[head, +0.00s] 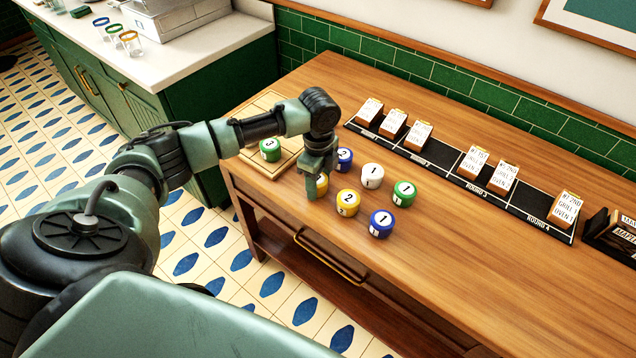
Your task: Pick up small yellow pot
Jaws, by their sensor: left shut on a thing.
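My left gripper (315,190) points down over the table and is shut on a small yellow pot (322,184), which is mostly hidden by the fingers. I cannot tell whether that pot is off the table. A second yellow pot (347,203), marked 2, stands just right of the gripper. My right gripper is not in view.
Close by stand a blue pot (344,159), a white pot (372,176), a green pot (403,194) and another blue pot (381,224). A green pot marked 3 (270,150) sits on a wooden board (285,166). A black card rail (446,166) runs behind.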

